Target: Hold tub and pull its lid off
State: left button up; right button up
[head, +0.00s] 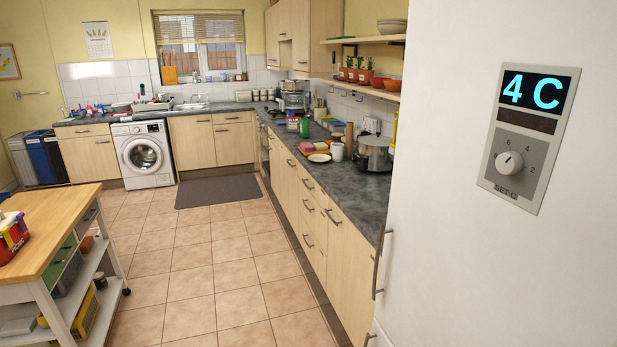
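Neither of my grippers shows in the head view. I cannot pick out a tub with a lid for certain. Small colourful items stand on the right-hand counter (345,187), too small and far off to tell whether a tub is among them. The sink (192,106) is at the back under the window, and its inside is hidden at this distance.
A white fridge (460,260) with a "4 C" display (539,93) fills the right side close by. A wooden-topped trolley (45,235) stands at the left. A washing machine (143,153) and a dark mat (219,190) are at the back. The tiled floor between is clear.

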aim_at(293, 125)
jog(key=i+j+u, duration=0.3)
jog(key=i, duration=0.25)
jog(key=i+j+u, duration=0.2)
jog(key=i+u, duration=0.15)
jog(key=i, duration=0.25)
jog(key=i+u, duration=0.3)
jog(key=i, duration=0.3)
jog(key=i+j, duration=0.15)
jog(key=i, duration=2.2)
jog(key=i+z, duration=0.45)
jog(key=i+j+z, duration=1.6)
jog(key=j+z, duration=0.15)
jog(key=j, duration=0.25)
